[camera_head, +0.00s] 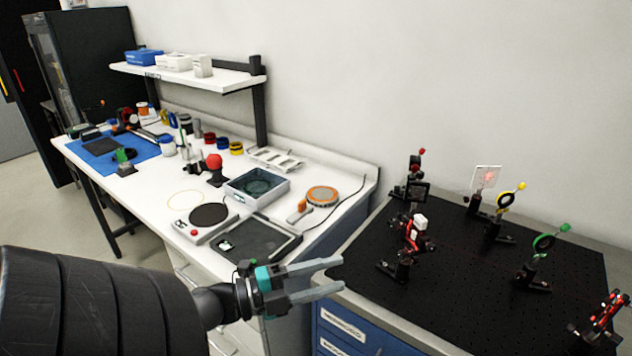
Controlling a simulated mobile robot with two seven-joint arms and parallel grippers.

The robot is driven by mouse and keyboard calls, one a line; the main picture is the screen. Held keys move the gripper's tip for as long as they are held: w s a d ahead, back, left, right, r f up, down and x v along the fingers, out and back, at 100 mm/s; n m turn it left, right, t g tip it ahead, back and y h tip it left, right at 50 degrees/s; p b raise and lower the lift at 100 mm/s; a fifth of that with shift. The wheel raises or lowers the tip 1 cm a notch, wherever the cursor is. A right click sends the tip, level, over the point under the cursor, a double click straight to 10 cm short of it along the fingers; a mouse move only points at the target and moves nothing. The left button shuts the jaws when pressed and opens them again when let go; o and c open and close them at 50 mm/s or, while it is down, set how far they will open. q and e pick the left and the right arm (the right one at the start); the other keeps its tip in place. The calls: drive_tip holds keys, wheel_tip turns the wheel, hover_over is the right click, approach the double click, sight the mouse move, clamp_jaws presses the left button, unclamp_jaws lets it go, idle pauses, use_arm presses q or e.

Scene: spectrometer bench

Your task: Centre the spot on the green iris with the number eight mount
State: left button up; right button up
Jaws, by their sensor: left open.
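The green iris (544,242) stands on a black post at the right of the black optical breadboard (460,290). A yellow iris (505,200) stands behind it to the left. A white card (486,177) behind them carries a reddish spot. Black and red mounts (414,232) stand at the board's left, and another red mount (606,312) is at its right front corner. I cannot read a number eight on any mount. My left gripper (325,276) is open and empty, in front of the gap between the benches, left of the board. My right gripper is out of view.
The white bench (350,190) at the left holds a grey tray (257,186), a dark flat tray (254,245), a round-plate device (207,216) and an orange-rimmed disc (322,196). A shelf (187,76) hangs above. The board's front middle is bare.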

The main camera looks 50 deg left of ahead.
use_arm(q)
drive_tip(key=shift+v, duration=1.05)
